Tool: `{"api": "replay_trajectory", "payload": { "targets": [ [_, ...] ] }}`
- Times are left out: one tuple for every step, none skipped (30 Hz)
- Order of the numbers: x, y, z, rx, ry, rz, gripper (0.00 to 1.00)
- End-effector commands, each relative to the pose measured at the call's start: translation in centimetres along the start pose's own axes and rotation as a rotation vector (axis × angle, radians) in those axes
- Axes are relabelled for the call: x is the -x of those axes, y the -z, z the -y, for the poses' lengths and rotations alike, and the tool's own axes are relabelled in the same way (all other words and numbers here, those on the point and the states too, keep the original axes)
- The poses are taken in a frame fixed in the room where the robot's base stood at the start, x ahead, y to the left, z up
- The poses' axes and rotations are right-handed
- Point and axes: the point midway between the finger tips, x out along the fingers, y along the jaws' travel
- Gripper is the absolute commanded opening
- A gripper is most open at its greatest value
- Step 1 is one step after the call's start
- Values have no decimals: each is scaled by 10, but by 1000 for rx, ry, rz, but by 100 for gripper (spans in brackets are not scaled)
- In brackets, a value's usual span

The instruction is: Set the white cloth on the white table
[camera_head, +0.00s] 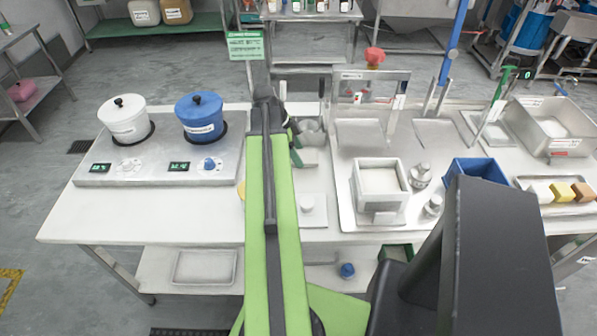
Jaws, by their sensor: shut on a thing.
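The white table (190,230) spans the middle of the head view, with bare top along its front edge. My green arm reaches forward over it. My gripper (296,146) shows only in part, just right of the arm link, over the back middle of the table. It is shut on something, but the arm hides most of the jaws. A pale grey-white lump (309,131) shows just right of it. I cannot tell whether this lump is the white cloth or whether it is in the jaws. I cannot make out the cloth for sure anywhere.
A white pot (124,122) and a blue pot (199,120) stand on a cooker at left. A square white bin (381,179) stands on a tray right of the arm. The front left table edge is clear.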

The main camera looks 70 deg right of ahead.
Motion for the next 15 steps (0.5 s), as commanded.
{"api": "replay_trajectory", "payload": {
  "targets": [
    [-11, -4, 0, 0, 0, 0, 26],
    [-10, -4, 0, 0, 0, 0, 26],
    [-9, -3, 0, 0, 0, 0, 26],
    [-8, -3, 0, 0, 0, 0, 26],
    [-9, -3, 0, 0, 0, 0, 26],
    [-13, -5, 0, 0, 0, 0, 26],
    [-17, -6, 0, 0, 0, 0, 26],
    [-22, -8, 0, 0, 0, 0, 26],
    [-29, -11, 0, 0, 0, 0, 26],
    [-34, -14, 0, 0, 0, 0, 26],
    [-39, -16, 0, 0, 0, 0, 26],
    [-44, -17, 0, -1, 0, 0, 26],
    [-46, -18, 0, -1, 0, 0, 26],
    [-46, -18, 0, -1, 0, 0, 26],
    [-44, -17, 0, -1, 0, 0, 26]
  ]
}}
